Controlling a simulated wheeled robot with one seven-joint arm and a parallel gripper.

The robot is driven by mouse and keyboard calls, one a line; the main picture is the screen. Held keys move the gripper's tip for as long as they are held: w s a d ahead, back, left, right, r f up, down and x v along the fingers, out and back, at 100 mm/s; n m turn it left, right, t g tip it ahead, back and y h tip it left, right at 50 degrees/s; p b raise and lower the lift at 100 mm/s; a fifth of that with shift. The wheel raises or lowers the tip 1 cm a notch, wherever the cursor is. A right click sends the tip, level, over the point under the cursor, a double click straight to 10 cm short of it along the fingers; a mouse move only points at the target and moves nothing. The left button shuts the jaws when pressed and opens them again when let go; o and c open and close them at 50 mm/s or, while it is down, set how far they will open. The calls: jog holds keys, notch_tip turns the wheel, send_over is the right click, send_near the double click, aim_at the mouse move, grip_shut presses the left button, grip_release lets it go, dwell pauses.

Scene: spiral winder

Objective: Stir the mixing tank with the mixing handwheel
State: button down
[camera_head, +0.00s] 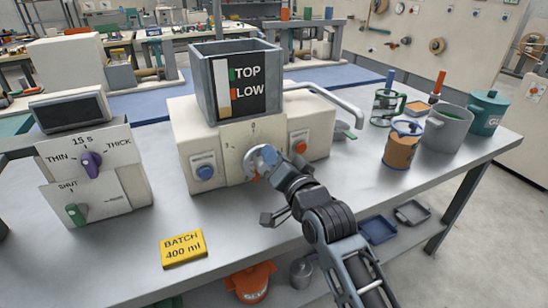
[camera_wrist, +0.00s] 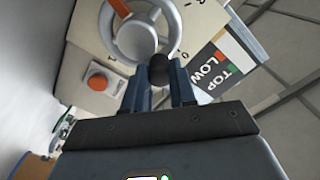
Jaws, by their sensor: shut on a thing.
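The mixing tank (camera_head: 206,88) is a grey open-topped box with a black TOP/LOW panel, standing on the cream machine housing. The mixing handwheel (camera_head: 259,158) is a light grey wheel on the housing's front, partly hidden by my gripper (camera_head: 278,168). In the wrist view the handwheel (camera_wrist: 137,41) shows its round hub, rim and an orange mark. A dark round knob (camera_wrist: 160,68) at the rim sits between the two fingers of my gripper (camera_wrist: 160,84), which is shut on it. The tank's TOP/LOW panel (camera_wrist: 222,62) is also visible there. The tank's contents are not clear.
A blue button (camera_head: 205,173) and an orange button (camera_head: 300,147) flank the wheel. The THIN/THICK control box (camera_head: 125,185) stands left. A yellow BATCH 400 ml plate (camera_head: 183,248) lies on the front table. A bent pipe (camera_head: 335,98) and several pots (camera_head: 447,130) are right.

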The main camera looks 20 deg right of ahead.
dwell(0.3)
jog(key=c, duration=0.9)
grip_release()
jog(key=shift+s, duration=0.1)
jog(key=shift+s, duration=3.8)
